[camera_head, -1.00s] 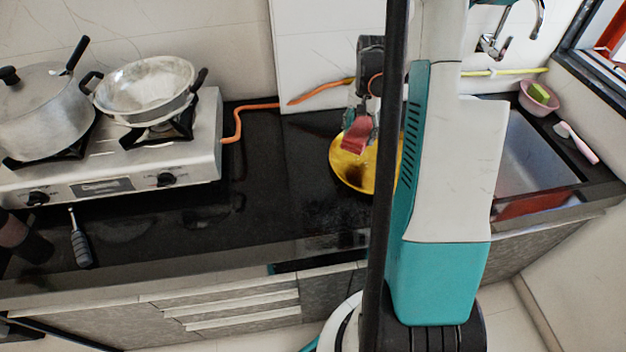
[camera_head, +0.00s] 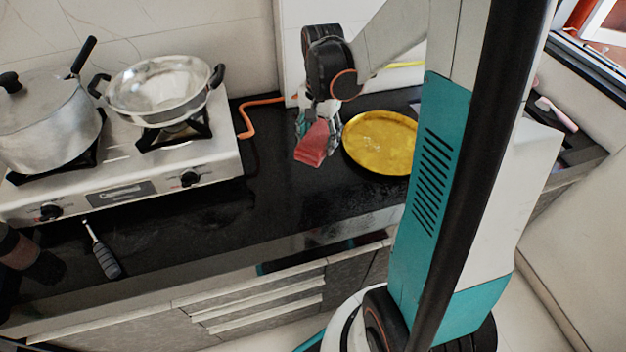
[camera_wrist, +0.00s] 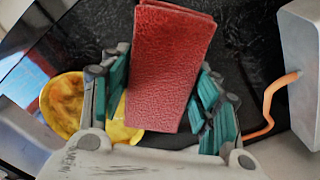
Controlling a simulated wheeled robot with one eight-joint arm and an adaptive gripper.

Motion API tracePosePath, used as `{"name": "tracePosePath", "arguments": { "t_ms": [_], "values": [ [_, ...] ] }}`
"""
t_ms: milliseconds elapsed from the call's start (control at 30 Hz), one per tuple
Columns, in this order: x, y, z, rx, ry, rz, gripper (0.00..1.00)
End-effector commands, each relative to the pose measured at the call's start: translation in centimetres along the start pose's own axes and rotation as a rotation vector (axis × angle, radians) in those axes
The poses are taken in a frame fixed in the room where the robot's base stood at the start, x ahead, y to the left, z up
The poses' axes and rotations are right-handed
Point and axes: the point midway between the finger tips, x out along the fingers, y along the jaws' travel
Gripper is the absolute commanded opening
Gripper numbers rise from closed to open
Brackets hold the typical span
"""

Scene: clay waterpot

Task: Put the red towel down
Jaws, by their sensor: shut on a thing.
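The red towel (camera_head: 313,144) is folded into a flat block and held by my gripper (camera_head: 316,128) over the black counter, left of a yellow plate (camera_head: 378,143). In the wrist view the towel (camera_wrist: 168,70) fills the space between the teal fingers of my gripper (camera_wrist: 162,98). My gripper is shut on it. The towel looks a little above the counter, but I cannot tell the exact gap.
A stove (camera_head: 150,165) with a lidded pot (camera_head: 45,120) and a wok (camera_head: 160,92) stands to the left. An orange hose (camera_head: 250,118) runs behind. A dark-handled tool (camera_head: 104,258) lies at the front left.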

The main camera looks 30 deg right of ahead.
Motion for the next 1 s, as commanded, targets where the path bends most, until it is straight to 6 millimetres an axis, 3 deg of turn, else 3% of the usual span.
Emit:
{"name": "tracePosePath", "arguments": {
  "t_ms": [33, 100, 400, 700, 1000],
  "values": [
    [1.8, 0.0, 0.0, 0.0, 0.0, 0.0, 0.21],
    [3.5, 0.0, 0.1, -0.001, 0.002, 0.0, 0.21],
    [9.9, 0.1, 0.3, -0.001, 0.004, -0.001, 0.21],
    [11.9, 0.1, 0.3, -0.001, 0.004, -0.001, 0.21],
    [15.6, 0.1, 0.1, -0.001, 0.003, -0.001, 0.21]
  ]
}}
